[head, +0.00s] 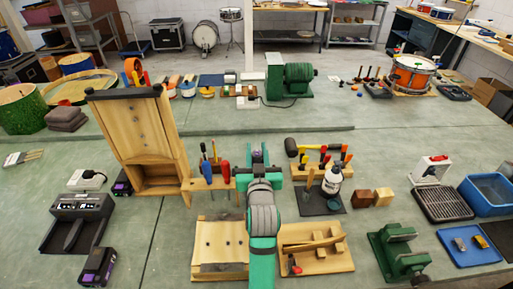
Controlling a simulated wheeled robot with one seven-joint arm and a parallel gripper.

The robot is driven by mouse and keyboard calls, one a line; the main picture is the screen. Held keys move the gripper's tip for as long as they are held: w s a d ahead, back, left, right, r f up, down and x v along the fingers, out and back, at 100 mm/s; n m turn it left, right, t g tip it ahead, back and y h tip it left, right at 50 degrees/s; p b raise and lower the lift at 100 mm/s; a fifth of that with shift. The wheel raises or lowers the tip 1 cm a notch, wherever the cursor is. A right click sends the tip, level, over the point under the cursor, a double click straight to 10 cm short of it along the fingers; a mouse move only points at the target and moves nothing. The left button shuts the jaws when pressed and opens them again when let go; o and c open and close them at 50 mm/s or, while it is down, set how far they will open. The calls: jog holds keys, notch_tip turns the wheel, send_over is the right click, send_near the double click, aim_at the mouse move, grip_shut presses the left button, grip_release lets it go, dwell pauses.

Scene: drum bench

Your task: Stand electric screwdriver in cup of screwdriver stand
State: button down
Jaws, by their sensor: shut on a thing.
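My gripper (258,156) is at the middle of the head view, reached out ahead over the bench. It is shut on a small dark thing, probably the electric screwdriver, mostly hidden by my own wrist. I cannot make out its tilt or its tip. I cannot pick out the screwdriver stand's cup for certain. A dark mat (300,204) to the right of my gripper bears a slim upright piece and a white bottle (332,180). A wooden rack (190,184) with several hand screwdrivers stands just left of my gripper.
A tall wooden frame (140,135) rises at the left. A mallet rack (318,171) stands behind the mat. A wooden board (219,242) and a wooden tray (330,262) flank my arm. A green vise-like block (398,255) and a blue bin (488,196) are at right.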

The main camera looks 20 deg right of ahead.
jog(key=shift+f, duration=0.4)
jog(key=c, duration=1.3)
grip_release()
jog(key=shift+f, duration=0.1)
jog(key=v, duration=1)
jog(key=shift+s+a, duration=0.1)
jog(key=shift+s, duration=0.3)
